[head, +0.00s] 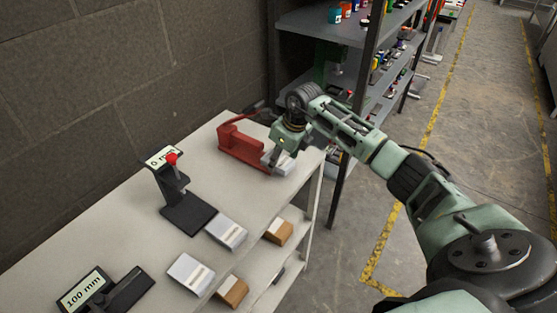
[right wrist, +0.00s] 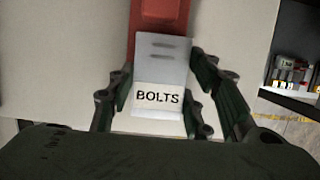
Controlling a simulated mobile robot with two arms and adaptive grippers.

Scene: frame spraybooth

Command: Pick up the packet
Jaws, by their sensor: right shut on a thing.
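The packet (right wrist: 160,75) is a pale grey pack with a white label reading BOLTS. In the right wrist view it lies between the two dark green fingers of my right gripper (right wrist: 165,115), which are shut on its sides. In the head view the packet (head: 284,166) shows partly beneath my right gripper (head: 277,162), at the far right end of the white shelf top. The gripper and arm hide part of it. The packet's far end is against or very close to a red device (head: 242,148). My left gripper is not in view.
On the white shelf unit (head: 130,215) stand a black stand with a red knob (head: 171,175) and a black display reading 100 mm (head: 85,290). Two other pale packets (head: 226,231) (head: 190,273) lie near the front edge. Small cardboard boxes (head: 279,231) sit below. A grey rack (head: 320,20) stands behind.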

